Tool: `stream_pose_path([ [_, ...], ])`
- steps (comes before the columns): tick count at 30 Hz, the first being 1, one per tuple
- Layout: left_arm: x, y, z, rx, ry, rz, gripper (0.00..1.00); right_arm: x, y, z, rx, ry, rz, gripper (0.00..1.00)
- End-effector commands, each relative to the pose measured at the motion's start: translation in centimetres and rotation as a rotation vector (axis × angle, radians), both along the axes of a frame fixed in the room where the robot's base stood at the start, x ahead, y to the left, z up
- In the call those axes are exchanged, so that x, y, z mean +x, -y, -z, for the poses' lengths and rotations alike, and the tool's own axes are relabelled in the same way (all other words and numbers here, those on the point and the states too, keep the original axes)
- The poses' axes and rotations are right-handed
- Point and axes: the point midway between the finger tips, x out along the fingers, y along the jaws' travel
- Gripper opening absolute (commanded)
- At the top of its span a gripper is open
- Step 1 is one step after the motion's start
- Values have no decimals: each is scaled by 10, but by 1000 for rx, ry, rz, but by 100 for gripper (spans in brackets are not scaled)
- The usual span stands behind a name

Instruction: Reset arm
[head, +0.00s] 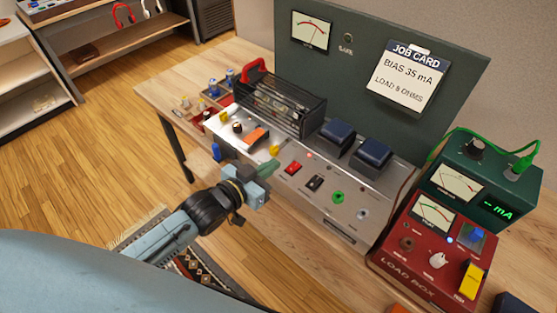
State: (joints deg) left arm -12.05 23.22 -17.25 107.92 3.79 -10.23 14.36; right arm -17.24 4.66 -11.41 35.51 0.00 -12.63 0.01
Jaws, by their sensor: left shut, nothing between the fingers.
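My left arm comes in from the lower left, and my left gripper (265,170) is at the front edge of the silver amp chassis (328,192). It is shut and empty, near a yellow knob (275,150) and a red switch (292,168). I cannot tell whether it touches the panel. My right gripper is out of view. A job card (409,75) on the dark green back panel (340,67) reads "BIAS 35 mA" and "LOAD 8 OHMS".
A red load box (428,248) and a green meter box (487,190) with a green cable stand at the right of the wooden bench (185,78). A patterned rug (190,267) lies below. Shelves (103,38) stand back left. The wooden floor at left is open.

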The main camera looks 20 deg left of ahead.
Motion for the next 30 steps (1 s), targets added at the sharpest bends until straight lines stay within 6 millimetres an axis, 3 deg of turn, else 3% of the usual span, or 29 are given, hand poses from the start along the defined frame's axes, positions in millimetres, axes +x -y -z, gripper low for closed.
stream_pose_path([
  [17,-3,-1,-1,0,0,-1,0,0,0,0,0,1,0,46],
  [20,-3,-3,7,6,-15,-7,0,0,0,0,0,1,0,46],
  [23,-6,-12,39,29,-75,-33,0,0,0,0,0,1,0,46],
  [26,-19,-27,98,71,-187,-76,0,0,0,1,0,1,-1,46],
  [30,-59,-49,195,145,-388,-131,0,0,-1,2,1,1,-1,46],
])
